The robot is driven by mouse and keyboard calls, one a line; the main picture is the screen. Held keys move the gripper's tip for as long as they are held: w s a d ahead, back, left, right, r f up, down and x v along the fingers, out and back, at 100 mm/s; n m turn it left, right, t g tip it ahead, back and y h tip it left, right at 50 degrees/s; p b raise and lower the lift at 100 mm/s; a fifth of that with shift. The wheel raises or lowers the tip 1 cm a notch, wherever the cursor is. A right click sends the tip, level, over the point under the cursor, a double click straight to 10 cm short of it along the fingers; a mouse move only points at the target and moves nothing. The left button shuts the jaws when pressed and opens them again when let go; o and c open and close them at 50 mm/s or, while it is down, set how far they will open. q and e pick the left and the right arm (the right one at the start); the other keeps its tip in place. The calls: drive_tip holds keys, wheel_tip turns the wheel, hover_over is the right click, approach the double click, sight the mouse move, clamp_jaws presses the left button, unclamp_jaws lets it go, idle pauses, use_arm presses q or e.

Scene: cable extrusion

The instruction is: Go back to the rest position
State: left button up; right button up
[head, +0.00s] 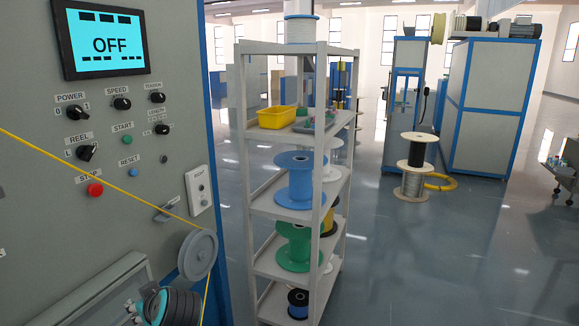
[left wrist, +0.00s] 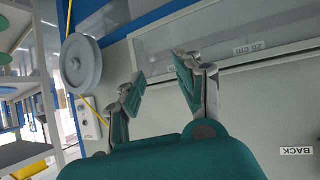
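My left gripper (head: 137,309) is at the bottom of the head view, in front of the grey machine panel (head: 40,190). In the left wrist view its two teal-padded fingers (left wrist: 157,72) are spread apart with nothing between them. Beyond them is a clear-fronted recess (left wrist: 220,35) marked 26 cm. A yellow cable (head: 110,176) runs slanting across the panel to a grey pulley wheel (head: 198,255), and the wheel also shows in the left wrist view (left wrist: 81,64). My right gripper is in neither view.
A grey shelf rack (head: 262,208) with a blue spool (head: 299,180), a green spool (head: 296,248) and a yellow bin (head: 277,117) stands right of the machine. Stacked spools (head: 415,167) stand on the floor farther back.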

use_arm(q)
drive_tip(key=s+d+f+m+g+h, duration=0.1)
drive_tip(key=s+d+f+m+h, duration=0.15)
drive_tip(key=s+f, duration=0.45)
drive_tip(key=s+d+f+m+h, duration=0.1)
drive_tip(key=s+f+m+h, duration=0.1)
drive_tip(key=s+f+m, duration=0.35)
drive_tip(key=s+d+f+m+g+h, duration=0.2)
drive_tip(key=s+d+f, duration=0.15)
drive_tip(key=s, duration=0.65)
drive_tip(key=s+d+f+m+g+h, duration=0.15)
drive_tip(key=s+d, duration=0.25)
drive_tip(key=s, duration=0.6)
wheel_tip(320, 180, down, 24)
drive_tip(key=m, duration=0.1)
drive_tip(key=s+a+f+g, duration=0.2)
drive_tip(key=s+a+f, duration=0.1)
drive_tip(key=s+f, duration=1.4)
drive_tip(key=shift+s+f, duration=0.35)
drive_tip(key=shift+f, duration=0.05)
